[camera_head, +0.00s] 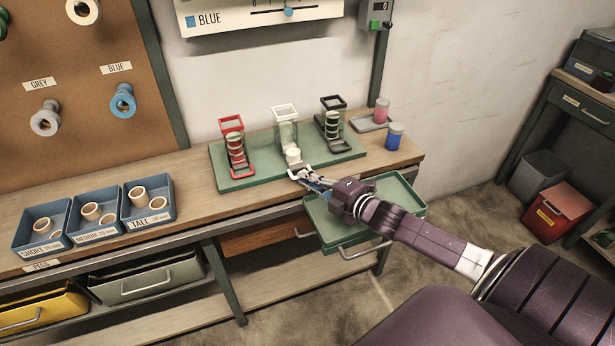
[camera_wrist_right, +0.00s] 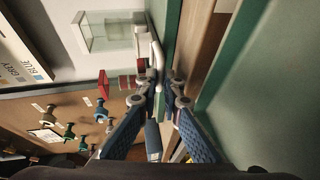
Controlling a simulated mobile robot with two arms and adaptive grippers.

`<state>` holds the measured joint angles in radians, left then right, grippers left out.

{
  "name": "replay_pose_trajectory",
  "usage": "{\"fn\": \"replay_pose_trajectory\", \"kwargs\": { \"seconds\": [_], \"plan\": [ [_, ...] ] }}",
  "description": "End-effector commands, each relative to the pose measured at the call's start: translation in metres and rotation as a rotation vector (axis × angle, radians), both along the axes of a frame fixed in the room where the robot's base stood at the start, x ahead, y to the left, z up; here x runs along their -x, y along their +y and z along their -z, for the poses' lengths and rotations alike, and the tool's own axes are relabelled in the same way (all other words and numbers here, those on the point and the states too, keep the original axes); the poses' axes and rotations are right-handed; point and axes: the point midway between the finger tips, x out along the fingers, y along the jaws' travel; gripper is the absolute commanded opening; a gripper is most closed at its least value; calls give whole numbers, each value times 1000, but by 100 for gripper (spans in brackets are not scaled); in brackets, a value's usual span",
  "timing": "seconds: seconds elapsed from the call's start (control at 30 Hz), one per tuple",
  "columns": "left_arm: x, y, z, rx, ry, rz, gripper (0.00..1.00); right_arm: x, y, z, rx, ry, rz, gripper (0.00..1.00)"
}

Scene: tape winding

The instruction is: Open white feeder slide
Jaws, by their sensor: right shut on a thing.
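The white feeder (camera_head: 287,132) stands in the middle of the green base plate, between the red feeder (camera_head: 235,146) and the black feeder (camera_head: 332,123). It has a white square rim on top and a clear tube. A white round piece (camera_head: 293,154) sits low at its front. My right gripper (camera_head: 304,176) is at the front of the white feeder, over the plate's front edge. In the right wrist view its fingertips (camera_wrist_right: 172,88) are closed on the white slide handle (camera_wrist_right: 157,56). The fingers partly hide the handle. My left gripper is not in view.
An open green drawer (camera_head: 405,189) lies under my right arm. Blue trays (camera_head: 40,226) with rolls stand on the bench at left.

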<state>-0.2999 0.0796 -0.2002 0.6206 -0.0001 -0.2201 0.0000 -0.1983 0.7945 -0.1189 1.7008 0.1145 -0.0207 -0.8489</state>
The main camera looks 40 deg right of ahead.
Motion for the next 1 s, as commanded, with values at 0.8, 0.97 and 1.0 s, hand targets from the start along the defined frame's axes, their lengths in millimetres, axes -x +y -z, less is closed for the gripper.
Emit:
{"fn": "replay_pose_trajectory", "kwargs": {
  "seconds": [0.8, 0.97, 1.0],
  "plan": [
    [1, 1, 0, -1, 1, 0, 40, 44, -7, -7, 1, 4, 0, 14],
    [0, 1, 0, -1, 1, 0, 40, 67, -11, -12, 0, 4, 0, 14],
    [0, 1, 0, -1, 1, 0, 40, 73, -12, -13, 0, 4, 0, 14]
  ]
}}
